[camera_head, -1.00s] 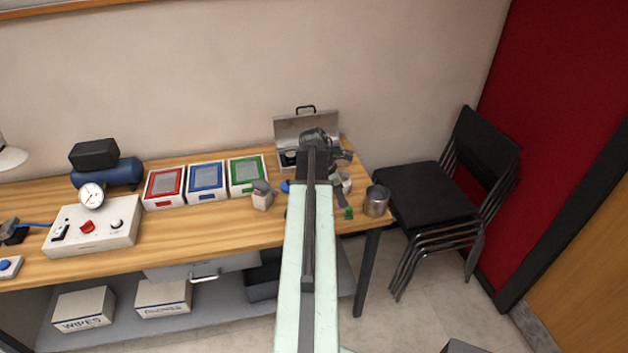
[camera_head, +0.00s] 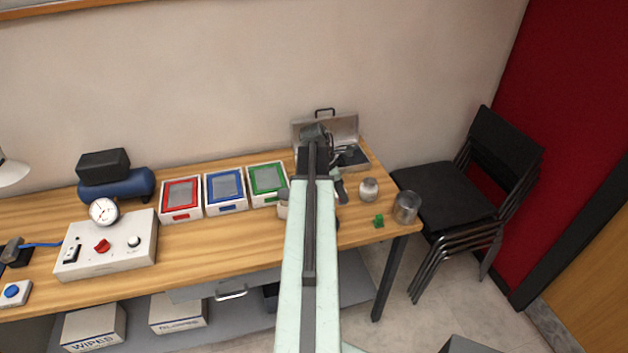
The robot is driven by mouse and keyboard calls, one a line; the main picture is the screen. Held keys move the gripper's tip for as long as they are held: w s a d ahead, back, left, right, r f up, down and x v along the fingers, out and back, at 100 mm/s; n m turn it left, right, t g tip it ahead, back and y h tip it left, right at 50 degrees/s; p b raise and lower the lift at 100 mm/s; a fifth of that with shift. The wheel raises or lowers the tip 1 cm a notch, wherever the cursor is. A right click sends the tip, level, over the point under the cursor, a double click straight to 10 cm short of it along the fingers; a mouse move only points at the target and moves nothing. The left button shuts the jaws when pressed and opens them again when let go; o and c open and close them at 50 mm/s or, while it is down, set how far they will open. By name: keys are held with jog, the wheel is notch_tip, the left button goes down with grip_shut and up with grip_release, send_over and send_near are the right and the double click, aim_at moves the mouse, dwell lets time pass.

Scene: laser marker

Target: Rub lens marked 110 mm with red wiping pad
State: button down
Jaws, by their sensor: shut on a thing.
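The red-rimmed white box (camera_head: 181,214) stands on the bench at the left of a row of three, with a grey pad in its top. My gripper (camera_head: 341,194) is right of my arm, over the bench in front of the open silver case (camera_head: 342,130). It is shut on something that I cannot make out. The case has a dark lining, and my arm hides its left part. No marking of 110 mm is readable, and I cannot pick out a lens.
Blue (camera_head: 226,205) and green (camera_head: 268,199) boxes stand beside the red one. A jar (camera_head: 369,190), metal cup (camera_head: 406,208) and small green piece (camera_head: 379,221) are near the bench's right end. A white control box (camera_head: 122,247) is at left. Stacked chairs (camera_head: 445,195) stand right.

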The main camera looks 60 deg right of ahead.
jog(key=shift+w, duration=0.25)
jog(key=shift+s+r, duration=0.1)
jog(key=shift+s, duration=0.05)
